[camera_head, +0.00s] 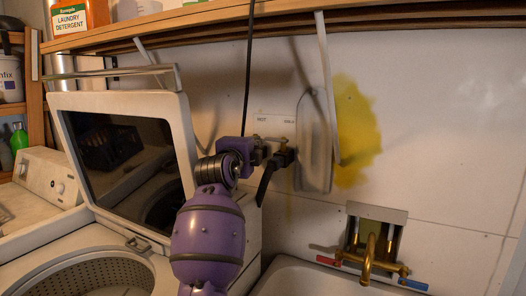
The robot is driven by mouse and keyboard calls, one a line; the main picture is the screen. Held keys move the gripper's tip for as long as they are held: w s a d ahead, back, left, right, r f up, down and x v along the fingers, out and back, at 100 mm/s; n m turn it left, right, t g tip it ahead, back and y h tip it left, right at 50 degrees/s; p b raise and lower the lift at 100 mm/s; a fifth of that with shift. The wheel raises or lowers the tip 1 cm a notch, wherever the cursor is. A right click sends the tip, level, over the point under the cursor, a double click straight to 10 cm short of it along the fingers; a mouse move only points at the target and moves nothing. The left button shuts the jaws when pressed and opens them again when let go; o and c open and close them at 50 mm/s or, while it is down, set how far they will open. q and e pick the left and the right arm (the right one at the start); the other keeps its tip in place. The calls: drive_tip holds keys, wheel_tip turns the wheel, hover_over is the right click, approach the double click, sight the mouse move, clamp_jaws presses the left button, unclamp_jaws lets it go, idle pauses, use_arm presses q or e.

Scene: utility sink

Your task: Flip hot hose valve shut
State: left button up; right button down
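A white wall plate (274,121) labelled HOT on its left and COLD on its right is on the back wall, above and left of the sink. Small brass-coloured valve parts show below the labels, mostly hidden behind my purple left gripper (276,162). The gripper's dark fingers are right in front of the HOT side. I cannot tell whether they touch the hot valve, how its handle is turned, or whether the fingers are open or shut. My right gripper is out of view.
A washing machine with its lid (125,150) raised stands at left. A wooden shelf (225,18) with a bracket runs above. A grey hanging object (314,160) is just right of the valves. The sink (300,278) with a brass faucet (371,252) is lower right.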

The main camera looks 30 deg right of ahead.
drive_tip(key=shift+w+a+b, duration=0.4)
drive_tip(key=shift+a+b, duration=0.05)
drive_tip(key=shift+b, duration=0.05)
idle(0.4)
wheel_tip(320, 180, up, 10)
idle(0.5)
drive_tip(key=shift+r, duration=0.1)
